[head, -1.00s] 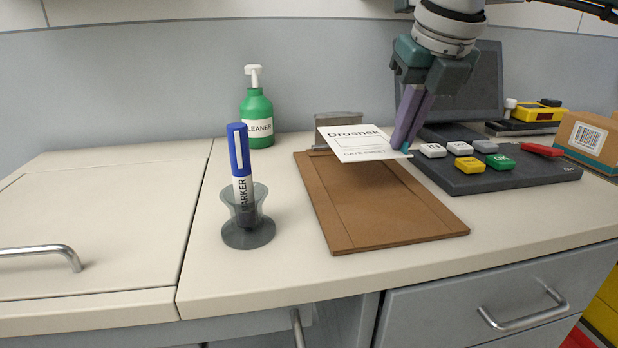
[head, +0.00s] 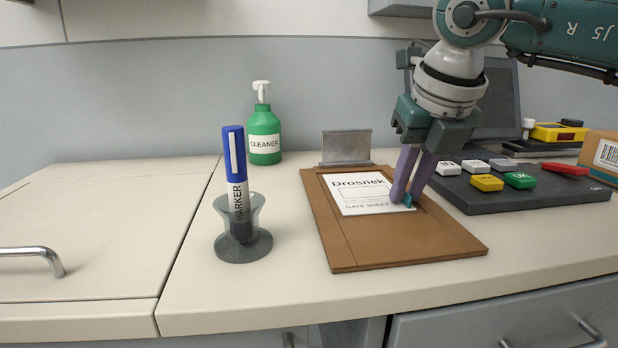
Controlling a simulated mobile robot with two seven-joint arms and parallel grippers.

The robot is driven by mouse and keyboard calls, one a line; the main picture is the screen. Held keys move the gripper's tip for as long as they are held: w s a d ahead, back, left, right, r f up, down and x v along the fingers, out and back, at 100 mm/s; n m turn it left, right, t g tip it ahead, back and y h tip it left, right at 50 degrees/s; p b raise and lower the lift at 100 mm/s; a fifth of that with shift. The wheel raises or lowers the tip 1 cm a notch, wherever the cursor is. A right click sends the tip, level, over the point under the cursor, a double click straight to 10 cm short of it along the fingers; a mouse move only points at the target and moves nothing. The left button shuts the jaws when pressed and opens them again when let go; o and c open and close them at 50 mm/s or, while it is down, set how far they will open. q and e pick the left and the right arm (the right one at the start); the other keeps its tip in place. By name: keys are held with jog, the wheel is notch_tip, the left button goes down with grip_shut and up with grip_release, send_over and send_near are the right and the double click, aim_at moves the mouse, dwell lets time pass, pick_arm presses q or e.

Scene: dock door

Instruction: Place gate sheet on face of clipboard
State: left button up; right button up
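The white gate sheet (head: 362,194), printed "Drosnek" and "GATE SHEET", lies flat or nearly flat over the upper part of the brown clipboard (head: 400,243). The clipboard lies on the counter with its grey metal clip (head: 346,147) at the far end. The sheet's top edge is just in front of the clip, apart from it. My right gripper (head: 408,202) points down at the sheet's right edge, its purple fingers close together with the edge between the tips. My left gripper is not in view.
A blue marker (head: 236,165) stands in a grey holder (head: 243,245) left of the clipboard. A green cleaner bottle (head: 264,136) stands behind. A dark keypad (head: 520,196) is close on the right, with a cardboard box (head: 606,155) beyond. The left counter is clear.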

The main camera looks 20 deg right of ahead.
jog(key=shift+o, duration=0.8)
jog(key=shift+r, duration=0.25)
jog(key=v, duration=1.1)
jog(key=shift+s+r, duration=0.3)
jog(key=shift+r, duration=0.05)
jog(key=shift+a, duration=0.1)
jog(key=shift+c, duration=0.3)
